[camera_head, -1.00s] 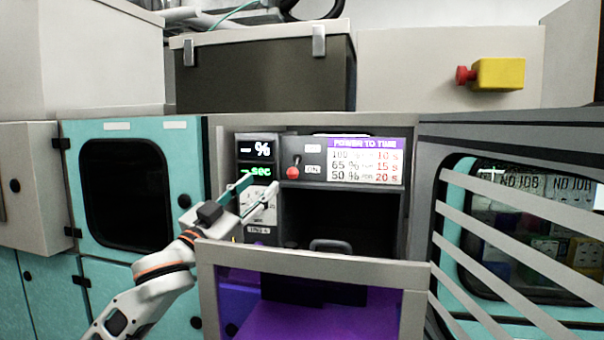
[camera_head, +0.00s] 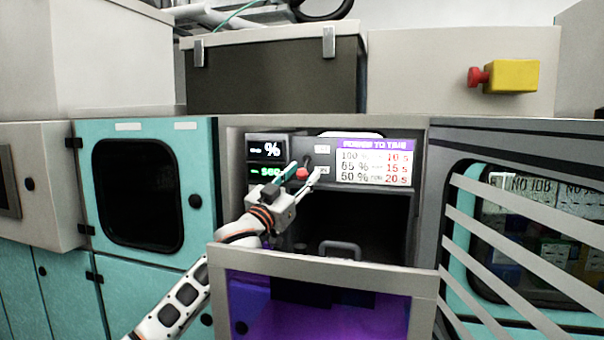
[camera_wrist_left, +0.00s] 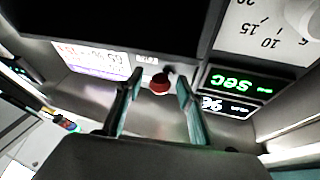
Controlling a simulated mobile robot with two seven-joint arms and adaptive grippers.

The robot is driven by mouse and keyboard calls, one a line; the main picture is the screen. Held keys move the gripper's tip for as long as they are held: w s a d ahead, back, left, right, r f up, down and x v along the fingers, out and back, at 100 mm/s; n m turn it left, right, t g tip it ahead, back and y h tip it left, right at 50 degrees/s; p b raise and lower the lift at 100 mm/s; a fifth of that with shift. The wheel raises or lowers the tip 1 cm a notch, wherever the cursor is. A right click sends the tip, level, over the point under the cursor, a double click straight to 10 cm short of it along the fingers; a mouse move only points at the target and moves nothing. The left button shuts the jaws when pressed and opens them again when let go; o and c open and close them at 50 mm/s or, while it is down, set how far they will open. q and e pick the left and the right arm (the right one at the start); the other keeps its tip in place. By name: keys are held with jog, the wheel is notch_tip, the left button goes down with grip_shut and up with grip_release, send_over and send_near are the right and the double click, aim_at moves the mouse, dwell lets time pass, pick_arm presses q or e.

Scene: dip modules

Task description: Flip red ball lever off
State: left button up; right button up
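The red ball lever (camera_head: 302,174) is on the dark panel between the green-and-white display and the power-to-time chart. Its ball hangs low, near the lower label, which my gripper partly covers. My left gripper (camera_head: 304,172) is open, with its two fingers on either side of the red ball. In the left wrist view the red ball (camera_wrist_left: 159,84) shows between the two open fingers (camera_wrist_left: 158,92), with a gap on each side. I cannot tell whether a finger touches it. My right gripper is not in view.
The display (camera_head: 266,150) is left of the lever and the chart (camera_head: 374,163) right of it. A grey-framed door (camera_head: 330,262) with a purple interior stands below, in front of a dark opening. A yellow box with a red button (camera_head: 510,77) is at upper right.

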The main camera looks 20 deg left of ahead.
aim_at(301, 170)
pick_arm(q)
jog(key=shift+w+d+r, duration=0.1)
jog(key=shift+w, duration=0.1)
grip_shut()
jog(key=shift+s+r, duration=0.1)
jog(key=shift+s+r+n+g+y, duration=0.15)
jog(key=shift+r+n+g+y, duration=0.25)
jog(key=shift+g, duration=0.4)
jog(key=shift+s+r+n+g+y, duration=0.2)
jog(key=shift+r+g, duration=0.3)
jog(key=shift+g, duration=0.3)
jog(key=shift+r+n+g+y, duration=0.25)
jog(key=shift+r+g, duration=0.2)
jog(key=shift+g, duration=0.4)
jog(key=shift+r+n+g+y, duration=0.25)
jog(key=shift+r+g, duration=0.15)
jog(key=shift+g, duration=0.45)
